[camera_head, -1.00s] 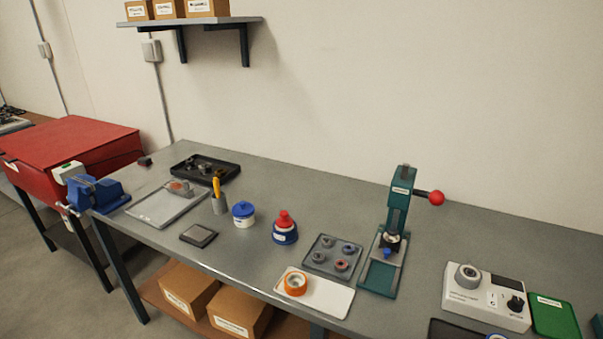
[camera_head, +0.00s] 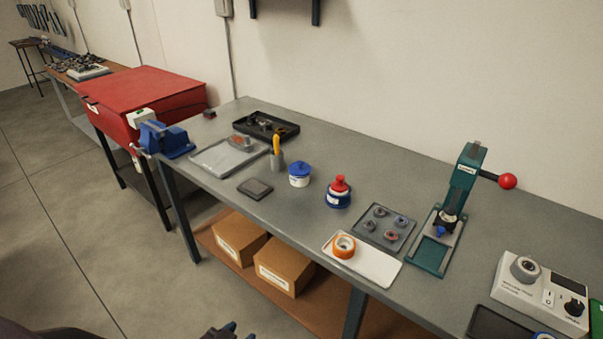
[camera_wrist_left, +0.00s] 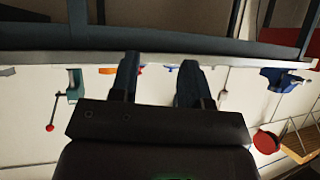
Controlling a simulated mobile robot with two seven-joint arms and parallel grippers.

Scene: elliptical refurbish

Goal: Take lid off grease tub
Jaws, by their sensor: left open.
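The grease tub, a small white tub (camera_head: 299,182), stands upright on the grey workbench with a blue knobbed lid (camera_head: 300,168) on it. It stands between the yellow-handled tool in its holder and a blue pot with a red top. My left gripper (camera_head: 232,331) just shows at the bottom edge of the head view, low in front of the bench and well away from the tub. In the left wrist view my left gripper (camera_wrist_left: 158,72) is open, with nothing between its fingers. That view is upside down, and I cannot make out the tub there. My right gripper is not seen.
The workbench (camera_head: 330,240) has its front edge towards me. The blue pot (camera_head: 338,196) is close right of the tub; the yellow-handled tool (camera_head: 276,147) is close left. A dark pad (camera_head: 255,188), a parts tray (camera_head: 384,226) and a green press (camera_head: 455,210) also stand there.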

